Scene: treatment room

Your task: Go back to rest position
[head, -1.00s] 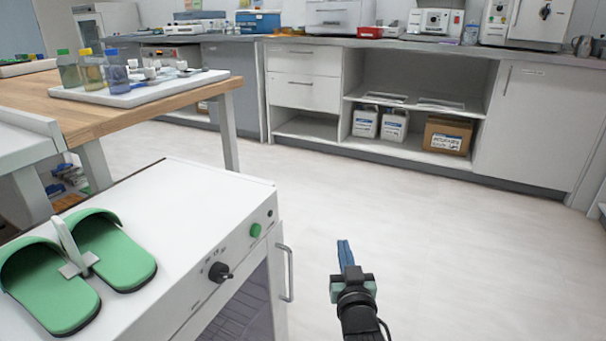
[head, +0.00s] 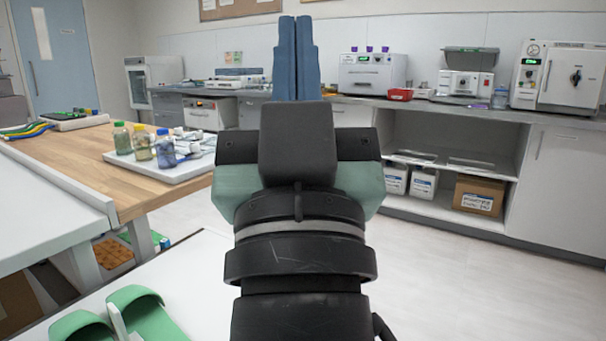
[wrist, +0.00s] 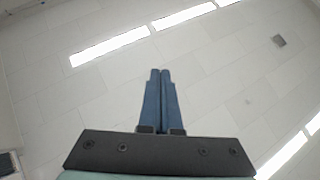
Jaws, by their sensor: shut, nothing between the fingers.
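My gripper (head: 297,58) stands large in the middle of the head view, raised and pointing upward. Its two blue fingers are closed against each other with nothing between them. In the wrist view the shut fingers (wrist: 160,100) point toward the white ceiling (wrist: 110,75) with its bright light strips. My gripper and wrist hide part of the back counter and the cabinets behind them.
Green slippers (head: 140,312) lie on a white top (head: 195,262) at lower left. A wooden table (head: 85,150) holds a white tray (head: 165,175) with several bottles. A counter (head: 440,102) with lab machines runs along the back. The floor (head: 450,270) at right is clear.

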